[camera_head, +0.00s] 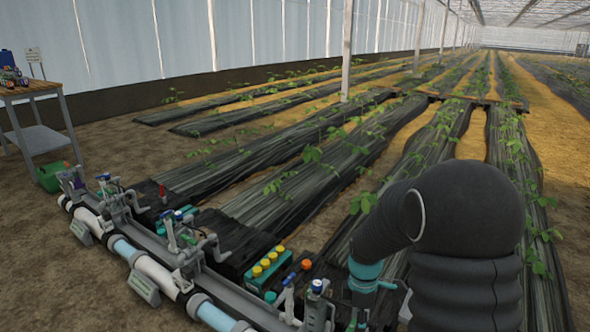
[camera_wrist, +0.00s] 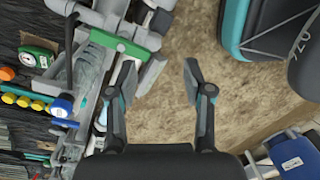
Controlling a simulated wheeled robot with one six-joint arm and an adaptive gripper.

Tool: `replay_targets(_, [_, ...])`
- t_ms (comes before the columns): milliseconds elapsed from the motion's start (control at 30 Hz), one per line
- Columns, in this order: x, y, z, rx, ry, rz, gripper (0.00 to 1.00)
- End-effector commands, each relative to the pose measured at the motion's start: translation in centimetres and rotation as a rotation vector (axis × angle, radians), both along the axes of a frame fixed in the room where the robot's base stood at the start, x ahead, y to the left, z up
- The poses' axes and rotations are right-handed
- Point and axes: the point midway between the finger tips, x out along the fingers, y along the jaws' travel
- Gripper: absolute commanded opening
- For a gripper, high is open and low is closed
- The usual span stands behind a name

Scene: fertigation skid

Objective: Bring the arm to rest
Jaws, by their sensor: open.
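In the wrist view my gripper (camera_wrist: 158,82) is open, with its two fingers spread apart. Nothing is between the fingertips; brown soil shows in the gap. The left finger overlaps the grey pipework of the fertigation skid (camera_wrist: 112,25) in the picture; I cannot tell whether they touch. In the head view my arm (camera_head: 450,225), in a dark cover, is bent at the lower right. Its teal wrist part (camera_head: 365,272) hangs down beside the near end of the skid (camera_head: 150,268). My fingertips are hidden in the head view.
A green box with yellow caps (camera_head: 268,270) stands along the skid. Plant rows under dark film (camera_head: 300,165) run into the distance. Bare soil (camera_head: 60,275) lies left of the skid.

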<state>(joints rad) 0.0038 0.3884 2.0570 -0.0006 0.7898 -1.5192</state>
Motion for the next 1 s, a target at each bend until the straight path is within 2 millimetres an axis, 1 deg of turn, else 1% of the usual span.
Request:
replay_targets(100, [-1.7,0.0,1.8,-0.022,-0.005,-0.238,0.51])
replay_targets(267, [-4.1,0.0,4.8,-0.044,-0.028,-0.563,0.51])
replay_targets(400, [-6.7,0.0,7.9,-0.050,-0.065,-0.850,0.51])
replay_targets(600, [-10.5,0.0,12.2,-0.026,-0.127,-1.197,0.51])
replay_targets(800, [-14.2,0.0,15.7,0.033,-0.193,-1.427,0.51])
replay_targets(900, [-16.0,0.0,17.3,0.073,-0.230,-1.495,0.51])
replay_targets(1000, [-17.6,0.0,18.7,0.117,-0.273,-1.522,0.51])
